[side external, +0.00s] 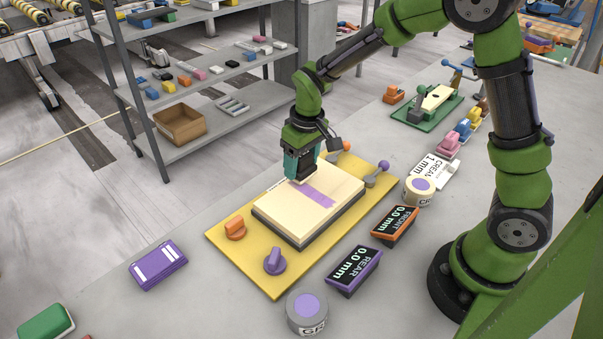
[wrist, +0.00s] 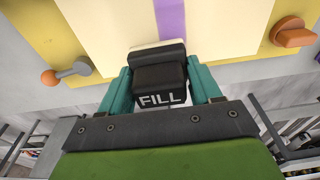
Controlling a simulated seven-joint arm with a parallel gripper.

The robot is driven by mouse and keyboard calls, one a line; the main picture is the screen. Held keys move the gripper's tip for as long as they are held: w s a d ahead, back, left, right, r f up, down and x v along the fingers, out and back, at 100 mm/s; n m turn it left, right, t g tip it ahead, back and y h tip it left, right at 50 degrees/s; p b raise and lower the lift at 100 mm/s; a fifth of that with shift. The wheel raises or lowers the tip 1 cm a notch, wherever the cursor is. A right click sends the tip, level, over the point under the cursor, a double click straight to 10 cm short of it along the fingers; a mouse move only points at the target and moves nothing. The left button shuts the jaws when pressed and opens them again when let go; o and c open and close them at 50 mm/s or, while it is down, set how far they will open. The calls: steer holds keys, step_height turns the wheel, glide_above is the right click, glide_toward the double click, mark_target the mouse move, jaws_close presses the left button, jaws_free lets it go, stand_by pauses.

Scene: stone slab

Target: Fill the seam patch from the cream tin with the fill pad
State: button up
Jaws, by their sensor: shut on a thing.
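My gripper (side external: 302,172) is shut on the fill pad, a dark block marked FILL with a pale front edge (wrist: 160,80). The pad is over the far end of the cream slab (side external: 285,212), by the end of the purple seam strip (side external: 318,196). The strip also shows ahead of the pad in the wrist view (wrist: 171,18). Whether the pad touches the slab I cannot tell. The cream tin (side external: 419,191), round with a purple disc on top, stands right of the slab. A grey tin (side external: 307,312) with a similar disc stands at the front.
The slab lies on a yellow board (side external: 277,285) with orange and purple knobs. The FRONT (side external: 395,226) and REAR (side external: 353,271) displays both read 0.0 mm. A card reading CREAM 1 mm (side external: 440,171) lies by the cream tin. A purple box (side external: 158,265) lies left.

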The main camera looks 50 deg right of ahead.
mark_target(288, 186)
steer(key=shift+f, duration=0.6)
steer(key=shift+a, duration=2)
steer(key=shift+f, duration=0.1)
steer(key=shift+s+d+f, duration=0.1)
steer(key=shift+d+f, duration=0.05)
steer(key=shift+d, duration=1)
steer(key=shift+s+d+f, duration=0.1)
steer(key=shift+d+f, duration=0.05)
steer(key=shift+d, duration=0.95)
steer(key=shift+w+a+r, duration=0.1)
steer(key=shift+a+r, duration=0.05)
steer(key=shift+r, duration=1.45)
steer(key=shift+w+a+r, duration=0.1)
steer(key=shift+r, duration=1.5)
steer(key=shift+r, duration=0.1)
steer(key=shift+r, duration=1.4)
